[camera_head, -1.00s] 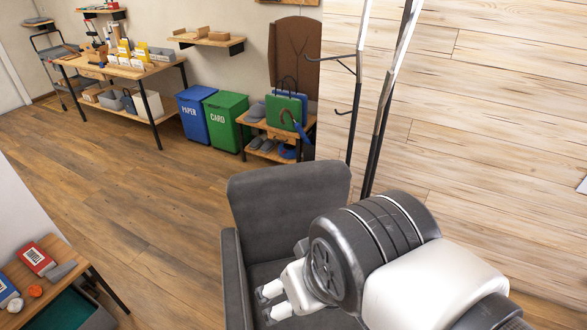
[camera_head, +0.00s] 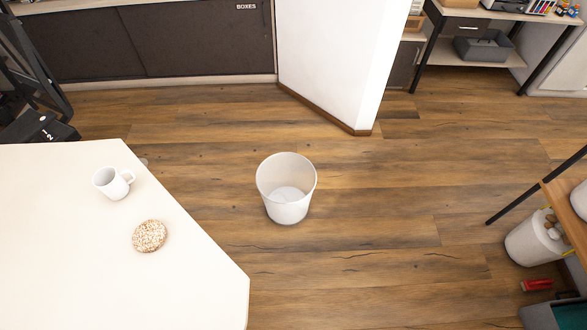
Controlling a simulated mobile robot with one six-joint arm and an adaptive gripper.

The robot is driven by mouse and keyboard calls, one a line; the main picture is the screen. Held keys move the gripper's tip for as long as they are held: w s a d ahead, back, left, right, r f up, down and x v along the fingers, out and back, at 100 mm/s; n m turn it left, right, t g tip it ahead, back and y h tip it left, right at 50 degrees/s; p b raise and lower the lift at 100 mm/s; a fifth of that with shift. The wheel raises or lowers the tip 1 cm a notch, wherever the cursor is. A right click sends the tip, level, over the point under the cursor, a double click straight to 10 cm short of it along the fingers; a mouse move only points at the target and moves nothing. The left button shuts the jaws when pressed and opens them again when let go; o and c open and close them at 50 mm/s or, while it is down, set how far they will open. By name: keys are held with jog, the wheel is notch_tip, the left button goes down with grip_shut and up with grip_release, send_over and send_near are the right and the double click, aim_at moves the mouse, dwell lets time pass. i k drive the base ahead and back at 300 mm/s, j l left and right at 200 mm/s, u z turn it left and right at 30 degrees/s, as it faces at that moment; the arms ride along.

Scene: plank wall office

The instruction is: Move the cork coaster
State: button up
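The cork coaster (camera_head: 149,236) is a round, speckled tan disc. It lies flat on the white table (camera_head: 60,285) at the left of the head view, near the table's right edge. A white mug (camera_head: 113,182) stands on the same table, just behind and left of the coaster, apart from it. My gripper is not in the current view.
A white waste bin (camera_head: 287,188) stands open on the wood floor right of the table. A white wall end (camera_head: 335,60) juts out behind it. Shelving (camera_head: 565,205) and another white bin (camera_head: 535,238) are at the right. Floor between is clear.

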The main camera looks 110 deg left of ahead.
aim_at(150, 236)
jog(key=u, duration=5)
jog(key=i+l+u, duration=0.15)
jog(key=u, duration=0.15)
jog(key=i+l+u, duration=0.15)
jog(key=l+u, duration=0.15)
